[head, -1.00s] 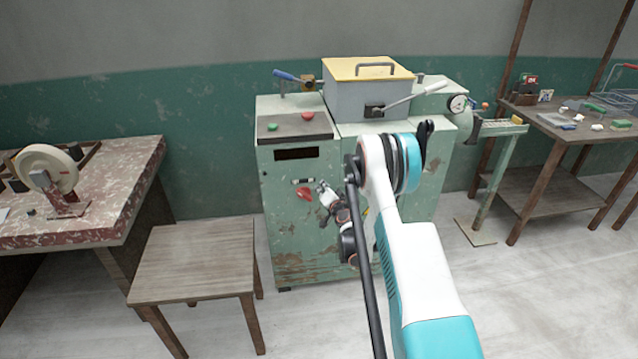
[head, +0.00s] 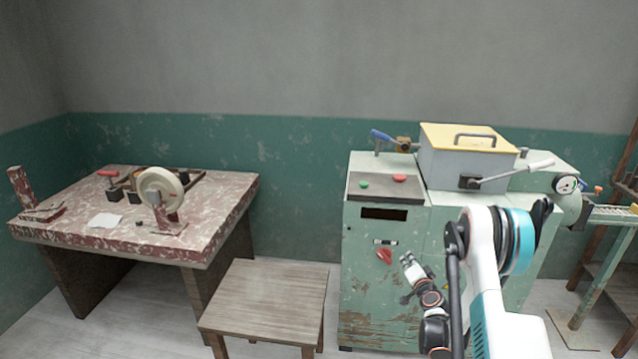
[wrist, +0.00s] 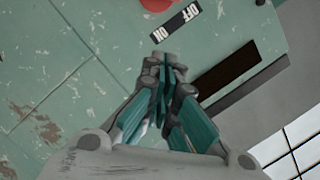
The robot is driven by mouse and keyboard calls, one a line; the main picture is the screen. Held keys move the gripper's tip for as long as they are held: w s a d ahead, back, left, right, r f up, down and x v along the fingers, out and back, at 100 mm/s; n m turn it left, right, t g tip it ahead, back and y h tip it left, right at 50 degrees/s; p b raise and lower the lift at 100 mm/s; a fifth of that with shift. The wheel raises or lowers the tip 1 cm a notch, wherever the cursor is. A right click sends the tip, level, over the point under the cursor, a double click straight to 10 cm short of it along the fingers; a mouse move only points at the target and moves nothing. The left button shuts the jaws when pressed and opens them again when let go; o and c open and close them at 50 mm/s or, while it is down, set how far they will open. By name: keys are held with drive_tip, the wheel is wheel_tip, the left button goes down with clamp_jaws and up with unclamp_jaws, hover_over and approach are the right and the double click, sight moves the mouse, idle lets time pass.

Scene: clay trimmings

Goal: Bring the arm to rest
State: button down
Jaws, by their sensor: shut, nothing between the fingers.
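My gripper (head: 411,265) is in front of the green machine cabinet (head: 375,300) in the head view, below and to the right of its red switch. In the wrist view my gripper (wrist: 166,70) has its fingers together and nothing between them. Beyond the fingertips are the cabinet's worn green front, an OFF/ON label (wrist: 175,32) and part of the red switch (wrist: 158,4). I cannot tell from these views how far the fingertips are from the cabinet front. My arm is bent, with its elbow in front of the machine's right part.
A wooden stool (head: 268,300) stands left of the cabinet. A red, worn table (head: 120,240) with a pale wheel (head: 160,192) is further left. A grey box with a yellow lid (head: 465,137) and a lever sits on the machine. Floor between table and stool is clear.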

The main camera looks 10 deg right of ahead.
drive_tip(key=s+a+r+n+g+y, duration=0.25)
drive_tip(key=a+r, duration=0.45)
drive_tip(key=r, duration=0.4)
drive_tip(key=s+a+r+n+g+y, duration=0.1)
drive_tip(key=a+r+n, duration=0.3)
drive_tip(key=a+r, duration=0.55)
drive_tip(key=s+a+r+n+g, duration=0.25)
drive_tip(key=s+a+r, duration=0.25)
drive_tip(key=s+r, duration=0.6)
drive_tip(key=s+a+f+n+g, duration=0.1)
drive_tip(key=s+a, duration=0.1)
drive_tip(key=s, duration=1.2)
drive_tip(key=s+a+f+n+g+h, duration=0.1)
drive_tip(key=s+a+f+g, duration=0.1)
drive_tip(key=s, duration=1.3)
drive_tip(key=shift+a+f+n, duration=0.15)
drive_tip(key=shift+a+n, duration=0.05)
drive_tip(key=shift+n, duration=0.1)
drive_tip(key=shift+s, duration=0.1)
